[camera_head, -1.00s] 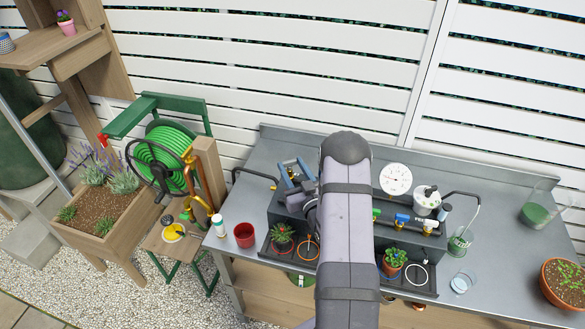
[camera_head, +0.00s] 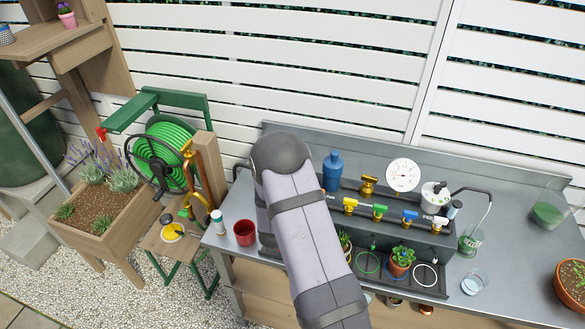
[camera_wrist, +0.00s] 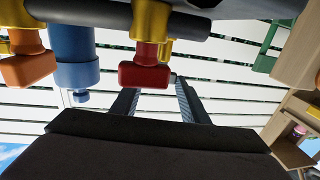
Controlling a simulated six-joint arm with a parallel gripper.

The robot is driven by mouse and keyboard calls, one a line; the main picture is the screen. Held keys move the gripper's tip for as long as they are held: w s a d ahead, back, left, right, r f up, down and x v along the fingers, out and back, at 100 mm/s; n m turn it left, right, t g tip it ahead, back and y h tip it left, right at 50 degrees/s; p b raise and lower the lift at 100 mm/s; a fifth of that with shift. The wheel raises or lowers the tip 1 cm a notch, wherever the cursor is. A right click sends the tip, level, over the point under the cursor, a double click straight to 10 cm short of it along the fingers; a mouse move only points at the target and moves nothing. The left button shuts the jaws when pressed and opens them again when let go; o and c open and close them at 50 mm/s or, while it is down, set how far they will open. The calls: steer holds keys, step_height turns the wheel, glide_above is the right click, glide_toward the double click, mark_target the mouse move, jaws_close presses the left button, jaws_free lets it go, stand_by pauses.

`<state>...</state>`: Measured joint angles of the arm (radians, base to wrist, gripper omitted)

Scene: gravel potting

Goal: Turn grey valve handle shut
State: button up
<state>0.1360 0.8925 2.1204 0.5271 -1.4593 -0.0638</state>
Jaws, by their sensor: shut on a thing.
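My gripper is hidden behind my arm in the head view. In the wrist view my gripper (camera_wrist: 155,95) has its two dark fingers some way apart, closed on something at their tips. Only a small grey piece (camera_wrist: 173,77) shows there, and I take it for the grey valve handle; most of it is hidden. A red valve handle (camera_wrist: 145,74) hangs in front of the fingertips. How far the grey handle is turned cannot be seen. In the head view my arm covers the left end of the valve row.
In the head view yellow (camera_head: 349,205), green (camera_head: 379,211) and blue (camera_head: 409,217) valve handles stand to the right of my arm. A blue bottle-shaped part (camera_head: 332,171) and a white gauge (camera_head: 403,175) rise behind. A red cup (camera_head: 244,233) stands at the bench's left.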

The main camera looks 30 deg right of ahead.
steer(key=shift+w+a+m+g+h+b, duration=0.15)
steer(key=shift+m+g+h+b, duration=0.4)
steer(key=shift+h, duration=0.25)
steer(key=shift+m+g, duration=0.25)
steer(key=o, duration=1.1)
steer(key=shift+c, duration=0.2)
steer(key=shift+s+a+f+b, duration=0.1)
steer(key=shift+s+a+b, duration=0.25)
steer(key=shift+a, duration=0.1)
steer(key=b+v, duration=0.1)
steer(key=v, duration=0.3)
steer(key=shift+s+a+b, duration=0.2)
steer(key=shift+a+b, duration=0.05)
steer(key=shift+b, duration=0.1)
steer(key=shift+v, duration=0.75)
